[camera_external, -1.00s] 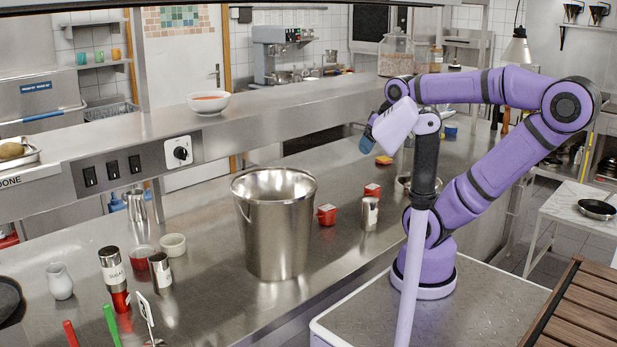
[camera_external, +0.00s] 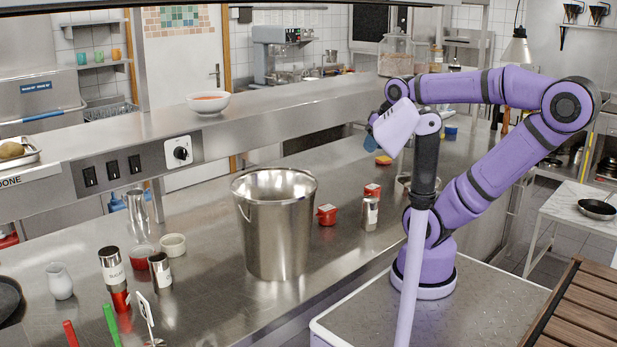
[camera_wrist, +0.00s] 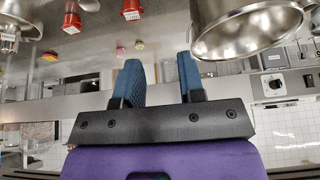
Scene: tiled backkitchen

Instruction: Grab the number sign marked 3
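A small white sign on a stand (camera_external: 147,312) is at the bottom left of the external view, on the steel counter's near edge. It is seen nearly edge-on, so I cannot read its number. My gripper (camera_external: 371,144) is raised above the far right part of the counter, well away from the sign. In the wrist view, the two blue fingers of my gripper (camera_wrist: 160,80) are apart with nothing between them. I make out no sign in the wrist view.
A large steel bucket (camera_external: 276,240) stands mid-counter between my gripper and the sign. A sugar shaker (camera_external: 111,264), white pitcher (camera_external: 59,281), green handle (camera_external: 111,325) and red handle (camera_external: 70,334) surround the sign. A raised steel shelf (camera_external: 250,118) runs behind.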

